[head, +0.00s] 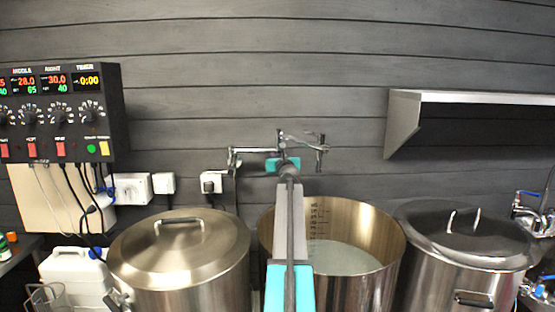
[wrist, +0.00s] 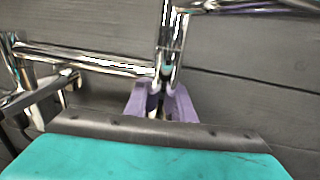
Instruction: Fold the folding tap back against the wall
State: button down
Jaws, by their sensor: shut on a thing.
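The chrome folding tap (head: 250,151) is mounted low on the dark board wall, behind the open pot. Its first pipe runs right from the wall fitting to a middle joint, and a second pipe leads on to a spout end at the right (head: 321,150). In the wrist view the tap's pipe (wrist: 90,61) comes from the left to an upright chrome joint (wrist: 171,45). My gripper (wrist: 160,100), with purple fingers, is shut on the tap at the lower end of this joint. In the head view my wrist largely hides the grip.
An open steel pot (head: 375,243) with pale liquid stands below the tap. Lidded pots stand left (head: 180,255) and right (head: 465,240). A metal shelf (head: 470,98) juts from the wall at upper right. A control box (head: 60,110) and sockets (head: 132,188) are at left.

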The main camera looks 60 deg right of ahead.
jog(key=shift+w+d+r, duration=0.2)
jog(key=shift+w+d, duration=0.05)
jog(key=c, duration=1.5)
grip_release()
jog(key=shift+w+f, duration=0.1)
jog(key=shift+a+f, duration=0.1)
jog(key=shift+a, duration=0.05)
jog(key=shift+b+v, duration=1.05)
jog(key=shift+v, duration=5.8)
